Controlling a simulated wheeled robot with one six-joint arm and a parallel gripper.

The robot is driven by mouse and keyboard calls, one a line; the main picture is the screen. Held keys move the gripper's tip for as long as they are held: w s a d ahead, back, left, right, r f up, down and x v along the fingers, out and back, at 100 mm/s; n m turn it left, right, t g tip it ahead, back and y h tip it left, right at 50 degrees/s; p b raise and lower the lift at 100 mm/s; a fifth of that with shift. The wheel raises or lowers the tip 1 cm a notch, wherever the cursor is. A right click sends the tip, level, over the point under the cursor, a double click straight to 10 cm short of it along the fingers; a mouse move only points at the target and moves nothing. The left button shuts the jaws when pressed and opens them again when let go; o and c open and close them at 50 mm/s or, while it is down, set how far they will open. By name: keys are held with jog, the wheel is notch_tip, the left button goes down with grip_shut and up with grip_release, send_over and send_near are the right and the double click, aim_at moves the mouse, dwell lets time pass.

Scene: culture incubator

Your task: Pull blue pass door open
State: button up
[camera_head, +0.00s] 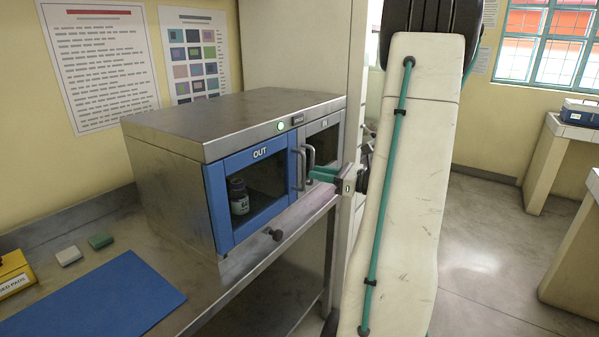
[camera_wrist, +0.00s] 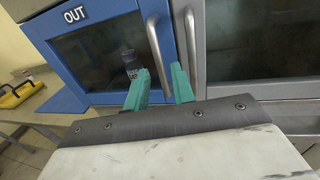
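The blue pass door (camera_head: 215,205), marked OUT, is on the left of the steel cabinet's front and appears closed. It has a dark window and a vertical metal handle (camera_head: 299,168) at its right edge. A small labelled bottle (camera_head: 239,197) shows behind the window. My gripper (camera_head: 320,175) has teal fingers and is in front of the door handles. In the wrist view, the fingers (camera_wrist: 160,80) are apart, and the lower part of the blue door's handle (camera_wrist: 156,50) appears between them. I cannot tell whether either finger touches it.
A grey door with its own handle (camera_wrist: 195,50) is close to the right of the blue one. A dark knob (camera_head: 276,235) sticks out below the cabinet. A blue mat (camera_head: 100,300), two small blocks and a yellow box (camera_head: 14,275) lie on the bench at left. Floor at right is clear.

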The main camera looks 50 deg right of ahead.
aim_at(304, 186)
jog(key=shift+x, duration=2.6)
